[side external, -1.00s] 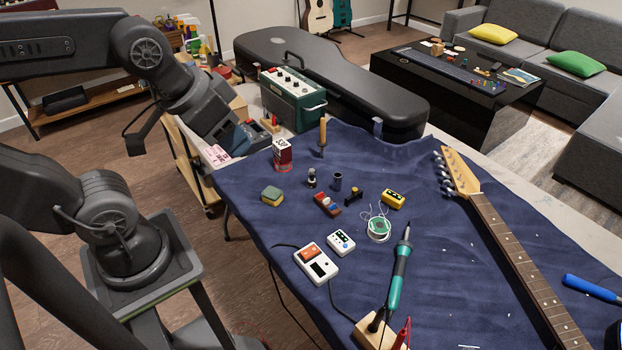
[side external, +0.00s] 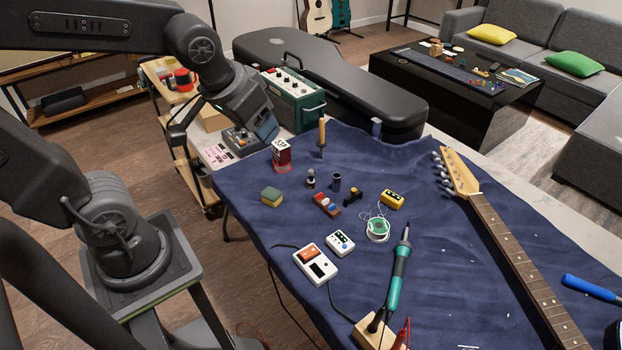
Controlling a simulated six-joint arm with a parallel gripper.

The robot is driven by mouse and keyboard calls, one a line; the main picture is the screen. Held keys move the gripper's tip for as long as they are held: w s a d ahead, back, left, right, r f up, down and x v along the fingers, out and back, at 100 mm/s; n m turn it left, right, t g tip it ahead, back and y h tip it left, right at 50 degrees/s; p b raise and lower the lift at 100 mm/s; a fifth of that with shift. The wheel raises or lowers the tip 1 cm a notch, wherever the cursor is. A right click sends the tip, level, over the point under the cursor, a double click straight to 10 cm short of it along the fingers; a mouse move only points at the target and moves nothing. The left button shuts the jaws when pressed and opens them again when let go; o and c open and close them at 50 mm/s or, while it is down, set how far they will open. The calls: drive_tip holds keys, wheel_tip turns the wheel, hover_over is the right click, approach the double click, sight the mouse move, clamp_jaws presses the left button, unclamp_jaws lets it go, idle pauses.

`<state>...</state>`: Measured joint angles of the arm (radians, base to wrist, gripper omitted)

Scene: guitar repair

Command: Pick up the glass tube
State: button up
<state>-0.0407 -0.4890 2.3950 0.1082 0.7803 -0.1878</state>
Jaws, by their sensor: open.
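Two small upright objects stand close together on the blue cloth in the side external view: a small dark piece with a pale middle (side external: 310,179) and a dark, bluish cylinder (side external: 336,181). I cannot tell for sure which is the glass tube; both are too small to make out. My gripper (side external: 266,130) is up and to the left of them, in front of the green amplifier, tilted down toward the cloth. It is open and apart from both objects. Its fingers are partly hidden by its own body.
A sponge (side external: 271,196), a yellow box (side external: 392,199), a solder spool (side external: 377,229) and a soldering iron (side external: 400,265) lie around. A guitar neck (side external: 510,250) crosses the right side.

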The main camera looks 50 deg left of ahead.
drive_tip(key=w+a+f+n+g+y, duration=0.1)
drive_tip(key=w+a+f+n, duration=0.3)
drive_tip(key=w+f, duration=0.55)
drive_tip(key=n, duration=0.1)
approach(312, 176)
drive_tip(key=shift+g, duration=0.3)
drive_tip(key=x, duration=0.5)
drive_tip(key=a+x, duration=0.1)
drive_tip(key=x, duration=0.1)
drive_tip(key=shift+w, duration=0.25)
drive_tip(key=x, duration=0.5)
drive_tip(key=shift+w+a+r, duration=0.1)
drive_tip(key=shift+w, duration=0.1)
drive_tip(key=c, duration=0.8)
drive_tip(key=shift+r+y, duration=0.15)
drive_tip(key=shift+y, duration=0.15)
drive_tip(key=shift+c, duration=0.2)
